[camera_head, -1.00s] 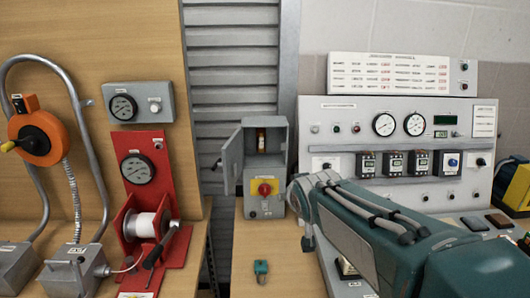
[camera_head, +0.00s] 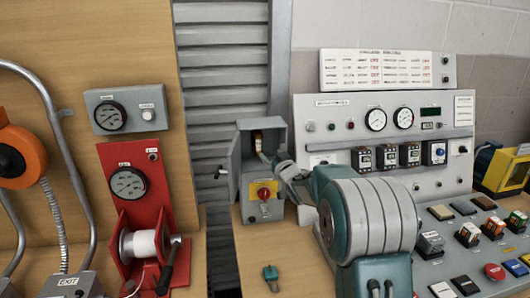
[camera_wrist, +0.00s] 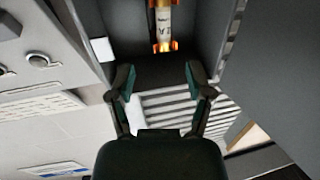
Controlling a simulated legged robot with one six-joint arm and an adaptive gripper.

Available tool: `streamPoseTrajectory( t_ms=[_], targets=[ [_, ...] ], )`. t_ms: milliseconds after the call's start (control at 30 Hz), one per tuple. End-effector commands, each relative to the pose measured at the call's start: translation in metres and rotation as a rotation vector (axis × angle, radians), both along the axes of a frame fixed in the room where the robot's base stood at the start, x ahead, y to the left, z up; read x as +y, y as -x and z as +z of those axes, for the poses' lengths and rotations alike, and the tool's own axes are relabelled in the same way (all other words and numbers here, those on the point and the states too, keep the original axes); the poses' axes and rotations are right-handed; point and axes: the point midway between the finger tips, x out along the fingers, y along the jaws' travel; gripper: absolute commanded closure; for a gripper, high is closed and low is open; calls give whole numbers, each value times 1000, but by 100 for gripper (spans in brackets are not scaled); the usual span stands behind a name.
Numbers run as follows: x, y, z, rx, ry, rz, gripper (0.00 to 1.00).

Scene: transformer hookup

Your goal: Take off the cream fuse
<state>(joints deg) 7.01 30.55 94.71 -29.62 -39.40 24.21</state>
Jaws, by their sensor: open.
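The cream fuse (camera_wrist: 164,22) has dark marks on its body and shiny orange-copper end caps. It sits inside an open grey fuse box (camera_head: 247,196) and shows small in the head view (camera_head: 257,137). My gripper (camera_wrist: 160,76) is open and empty in the wrist view, its two fingertips spread apart on either side of the fuse's line. The fuse is ahead of the fingertips, not between them.
The box door (camera_head: 230,170) stands open on the left. A red and yellow rotary switch (camera_head: 264,192) is below the opening. A green-topped part (camera_head: 270,275) lies on the bench in front. A grey control panel (camera_head: 385,140) stands close on the right.

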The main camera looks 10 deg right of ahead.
Motion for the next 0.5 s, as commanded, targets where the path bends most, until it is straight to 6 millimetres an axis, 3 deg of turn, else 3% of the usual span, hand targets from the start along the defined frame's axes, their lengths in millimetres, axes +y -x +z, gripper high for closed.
streamPoseTrajectory(
  t_ms=[300, 500],
  targets=[
    [21, -42, -1, 2, 11, 2, 34],
    [23, -69, -1, 2, 9, 1, 34]
  ],
)
